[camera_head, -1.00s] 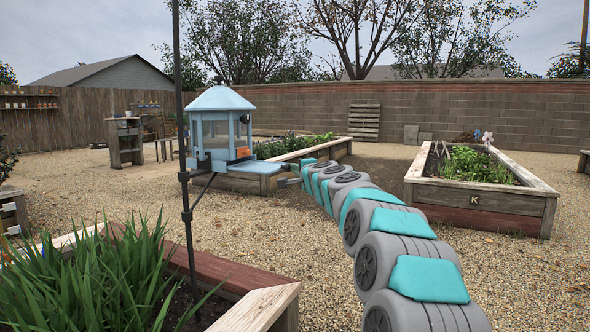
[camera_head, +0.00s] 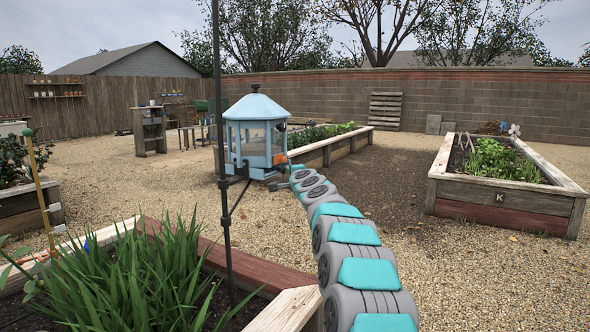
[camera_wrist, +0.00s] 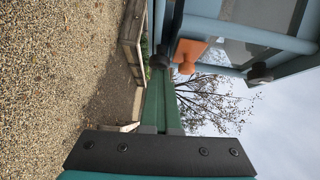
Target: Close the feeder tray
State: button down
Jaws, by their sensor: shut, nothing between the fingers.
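The light-blue feeder (camera_head: 256,138) hangs on a dark pole left of centre in the head view. An orange part (camera_head: 280,158) sits low on its right side. In the head view no tray clearly sticks out; the tray's exact position is hard to tell. My gripper (camera_head: 273,186) is at the feeder's lower right, small and partly hidden by my arm. In the wrist view my gripper (camera_wrist: 160,62) is shut and empty, its dark tips beside the feeder's blue frame (camera_wrist: 225,28) and near the orange part (camera_wrist: 188,56). I cannot tell whether they touch. A dark knob (camera_wrist: 260,72) shows there too.
The pole (camera_head: 222,100) stands at the front planted bed (camera_head: 270,276). Another bed (camera_head: 335,148) lies behind the feeder, and a bed marked K (camera_head: 500,197) is at the right. Open gravel (camera_head: 400,270) lies between.

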jog(key=shift+a+f, duration=0.1)
jog(key=shift+a, duration=0.2)
